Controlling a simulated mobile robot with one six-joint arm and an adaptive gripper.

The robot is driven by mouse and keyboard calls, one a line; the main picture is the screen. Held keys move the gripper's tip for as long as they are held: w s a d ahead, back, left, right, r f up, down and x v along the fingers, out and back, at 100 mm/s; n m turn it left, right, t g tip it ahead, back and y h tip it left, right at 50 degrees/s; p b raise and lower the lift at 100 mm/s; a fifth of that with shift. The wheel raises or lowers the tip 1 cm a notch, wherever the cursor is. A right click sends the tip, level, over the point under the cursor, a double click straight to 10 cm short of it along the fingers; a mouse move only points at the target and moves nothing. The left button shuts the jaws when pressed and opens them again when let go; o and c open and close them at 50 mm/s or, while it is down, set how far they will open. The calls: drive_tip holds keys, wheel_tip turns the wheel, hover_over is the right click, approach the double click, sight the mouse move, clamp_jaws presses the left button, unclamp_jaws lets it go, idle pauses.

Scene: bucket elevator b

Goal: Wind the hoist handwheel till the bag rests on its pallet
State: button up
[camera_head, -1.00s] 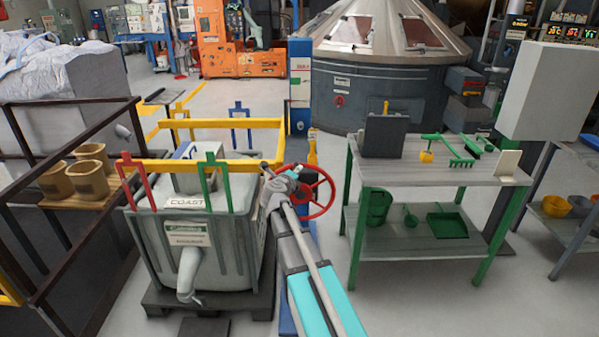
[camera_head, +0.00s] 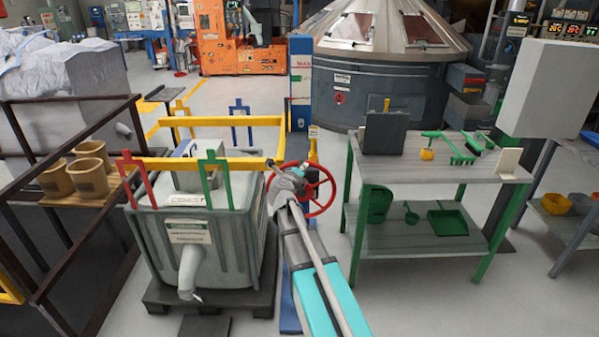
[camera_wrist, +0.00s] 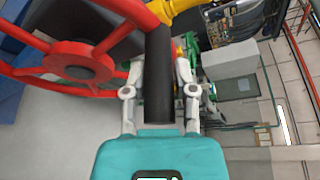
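The red handwheel (camera_head: 318,188) stands right of the bag; its rim, spokes and hub (camera_wrist: 78,67) fill the left of the wrist view. My gripper (camera_head: 284,182) is at the wheel's left side. In the wrist view its fingers (camera_wrist: 160,90) lie on both sides of the wheel's black handle (camera_wrist: 159,55) and appear closed on it. The grey bag (camera_head: 220,250) hangs by coloured loops from a yellow frame (camera_head: 240,163). Its spout (camera_head: 189,272) points down at the front. The dark pallet (camera_head: 262,301) is beneath; I cannot tell if they touch.
A green-legged table (camera_head: 400,172) with tools stands to the right. Dark railings (camera_head: 92,150) and a shelf with brown pots (camera_head: 88,180) stand to the left. A large grey box (camera_head: 550,88) is at the far right. The floor before the table is clear.

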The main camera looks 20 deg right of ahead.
drive_tip(key=o, duration=0.4)
drive_tip(key=shift+a+r, duration=0.1)
